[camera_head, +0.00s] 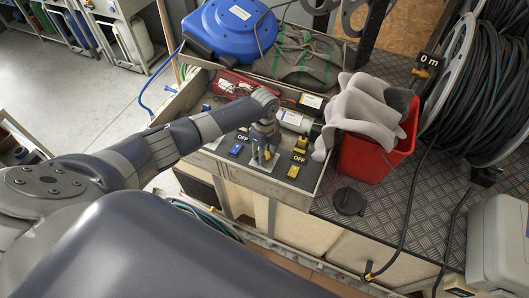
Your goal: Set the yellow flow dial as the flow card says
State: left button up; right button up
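My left gripper (264,162) points down over a grey control panel (268,178) at the front of the tray. Its fingertips are small here, and I cannot tell how far apart they are or whether they hold anything. Yellow controls (302,143) sit right of the gripper, one with an OFF label (299,158); another yellow piece (293,172) is nearer the front edge. I cannot tell which part is the flow dial or read its setting. Blue controls (236,150) sit left of the gripper. No flow card can be identified or read. My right gripper is not in view.
A red bin (376,154) with grey cloths (362,108) stands right of the panel. Behind are a blue hose reel (230,28) and a dark green bag (301,58). A large hose reel (490,85) stands at right. A black disc (349,202) lies on the tread plate.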

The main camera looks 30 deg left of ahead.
pick_arm(q)
jog(key=o, duration=1.1)
jog(key=shift+c, duration=0.2)
notch_tip(320, 180, up, 12)
jog(key=shift+f, duration=0.1)
